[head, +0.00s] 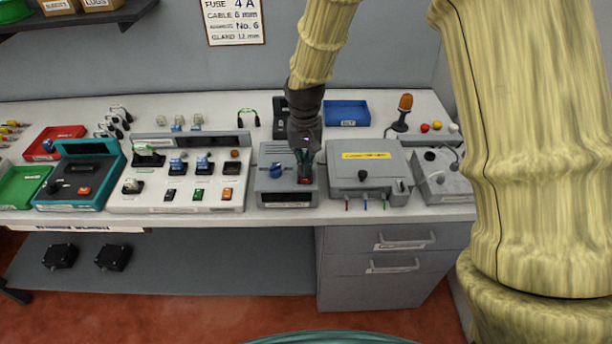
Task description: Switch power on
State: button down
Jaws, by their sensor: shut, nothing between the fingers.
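The gripper hides part of the box's top, so the position of any switch there cannot be read.
To the right stand a larger grey box (365,180) with a yellow label and another grey unit (444,186). To the left are a white panel (205,190) with several parts and a teal-framed unit (112,159). A blue tray (346,108) and an orange lamp (405,103) stand behind.

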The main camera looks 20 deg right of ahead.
jog(key=shift+f, duration=0.55)
dwell(0.4)
jog(key=shift+s, duration=0.1)
jog(key=shift+r+p, duration=2.75)
jog(key=shift+r, duration=0.8)
jog(key=shift+f, duration=0.15)
